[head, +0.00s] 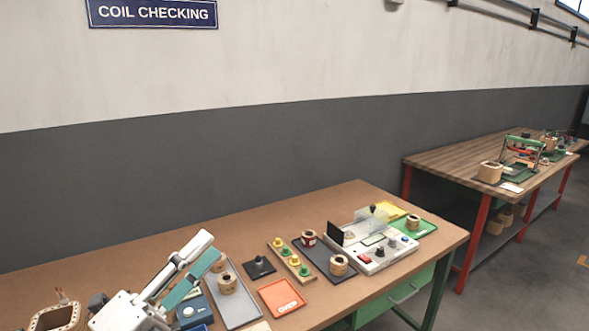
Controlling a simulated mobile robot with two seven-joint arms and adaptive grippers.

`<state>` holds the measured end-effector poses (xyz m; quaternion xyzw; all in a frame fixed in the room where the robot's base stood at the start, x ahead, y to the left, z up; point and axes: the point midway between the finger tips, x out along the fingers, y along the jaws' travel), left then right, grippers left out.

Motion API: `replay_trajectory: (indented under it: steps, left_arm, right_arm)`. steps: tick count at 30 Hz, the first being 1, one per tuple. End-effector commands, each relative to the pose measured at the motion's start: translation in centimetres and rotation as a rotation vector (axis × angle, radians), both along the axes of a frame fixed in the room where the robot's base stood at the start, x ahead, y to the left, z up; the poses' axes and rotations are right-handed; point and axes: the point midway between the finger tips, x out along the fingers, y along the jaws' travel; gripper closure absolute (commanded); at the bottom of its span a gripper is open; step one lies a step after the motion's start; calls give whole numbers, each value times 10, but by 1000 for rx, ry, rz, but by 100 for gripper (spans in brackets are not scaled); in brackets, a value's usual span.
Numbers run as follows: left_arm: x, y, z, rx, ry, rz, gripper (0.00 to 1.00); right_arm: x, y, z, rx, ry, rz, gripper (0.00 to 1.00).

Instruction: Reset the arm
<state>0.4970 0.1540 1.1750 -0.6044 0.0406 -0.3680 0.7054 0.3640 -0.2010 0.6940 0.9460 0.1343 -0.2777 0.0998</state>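My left gripper (208,248) shows at the lower left in the head view, with white and teal parts angled up to the right over the near left part of the brown table (130,262). I cannot tell whether it is open or shut; I see nothing held in it. A coil (228,284) stands on a grey tray (241,313) just right of it. Two coils (309,238) (338,265) are on a dark mat (318,257). Another coil (413,221) is on a green tray (429,229). My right gripper is not in view.
A white tester (380,256) with a dark screen stands at the table's right. A pegged wooden strip (290,262), a black plate (259,268), an orange tray (281,298) and a blue box (194,313) lie nearer. The back left of the table is bare. A second bench (450,157) stands beyond.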

Motion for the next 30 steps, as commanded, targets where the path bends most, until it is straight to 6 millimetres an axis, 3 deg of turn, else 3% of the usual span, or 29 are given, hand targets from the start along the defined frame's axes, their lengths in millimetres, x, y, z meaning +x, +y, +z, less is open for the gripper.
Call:
replay_trajectory:
  steps: [4,6,8,12,15,18,24,30]
  left_arm:
    - [23,66,-35,-276,215,259,66]
    - [25,98,-66,-383,331,385,66]
    - [22,124,-97,-460,438,494,66]
    - [-5,171,-177,-588,686,726,66]
    - [-32,189,-224,-635,832,850,66]
    - [-56,199,-256,-660,939,935,66]
    - [-99,208,-301,-681,1103,1056,66]
    - [-138,211,-333,-687,1238,1146,66]
  right_arm:
    - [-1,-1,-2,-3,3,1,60]
    - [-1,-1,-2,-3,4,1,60]
    - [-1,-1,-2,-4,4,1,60]
    - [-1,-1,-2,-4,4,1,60]
    - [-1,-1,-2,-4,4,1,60]
    - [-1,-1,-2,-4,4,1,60]
    - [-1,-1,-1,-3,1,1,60]
    - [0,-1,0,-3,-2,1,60]
